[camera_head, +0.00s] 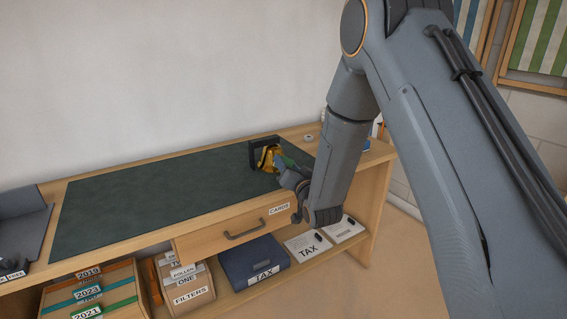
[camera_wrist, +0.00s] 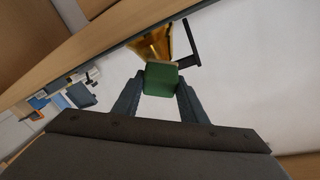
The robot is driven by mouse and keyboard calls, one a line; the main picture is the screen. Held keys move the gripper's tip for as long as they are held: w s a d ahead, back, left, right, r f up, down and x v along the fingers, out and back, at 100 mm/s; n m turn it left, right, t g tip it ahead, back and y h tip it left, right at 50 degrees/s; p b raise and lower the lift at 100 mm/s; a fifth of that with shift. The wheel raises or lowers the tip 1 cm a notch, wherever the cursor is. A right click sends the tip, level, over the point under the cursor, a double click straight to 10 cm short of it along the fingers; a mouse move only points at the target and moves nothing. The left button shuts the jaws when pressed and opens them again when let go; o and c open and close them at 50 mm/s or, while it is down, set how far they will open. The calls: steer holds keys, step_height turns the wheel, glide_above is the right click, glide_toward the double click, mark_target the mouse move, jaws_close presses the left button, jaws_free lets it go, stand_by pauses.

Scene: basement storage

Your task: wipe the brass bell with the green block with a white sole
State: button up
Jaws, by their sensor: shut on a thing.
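The brass bell (camera_head: 267,158) hangs in a dark stand (camera_head: 252,156) on the dark green mat at the right part of the bench. In the wrist view the bell (camera_wrist: 152,44) is just beyond my gripper, with the stand (camera_wrist: 190,46) beside it. My gripper (camera_wrist: 160,84) is shut on the green block (camera_wrist: 160,78). A thin strip of the block's pale sole shows at its far edge, facing the bell. The block and bell look very close; I cannot tell whether they touch. In the head view my gripper (camera_head: 286,168) reaches the bell from the right, and its wrist hides most of the block.
The green mat (camera_head: 150,195) is clear to the left. A drawer (camera_head: 235,228) labelled CARDS stands partly out below the bench top. A small white round thing (camera_head: 308,138) lies behind. A grey tray (camera_head: 22,232) stands far left; boxes and binders fill the shelf below.

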steer(key=shift+s+d, duration=0.15)
steer(key=shift+s+d+r+p, duration=0.3)
steer(key=shift+s+d+p, duration=0.05)
steer(key=shift+s, duration=0.2)
steer(key=shift+s+d+r+p, duration=0.25)
steer(key=shift+s+d+p, duration=0.1)
steer(key=shift+s, duration=0.2)
steer(key=shift+w+a+f, duration=0.1)
steer(key=shift+w, duration=0.05)
steer(key=shift+w+a+f+b, duration=0.4)
steer(key=shift+w+a+b, duration=0.2)
steer(key=shift+w, duration=0.15)
steer(key=shift+w+a+f+b, duration=0.35)
steer(key=shift+w+a+b, duration=0.2)
steer(key=shift+w, duration=0.15)
steer(key=shift+w+a+f+b, duration=0.2)
steer(key=shift+w+a+b, duration=0.2)
steer(key=shift+w, duration=0.2)
steer(key=shift+w+a+f+b, duration=0.2)
steer(key=shift+w+a+b, duration=0.05)
steer(key=shift+w+a, duration=0.3)
steer(key=shift+w+a+f+b, duration=0.2)
steer(key=shift+w+a+b, duration=0.1)
steer(key=shift+w, duration=0.1)
steer(key=shift+w+a+f+b, duration=0.15)
steer(key=shift+w+b, duration=0.15)
steer(key=shift+w, duration=0.1)
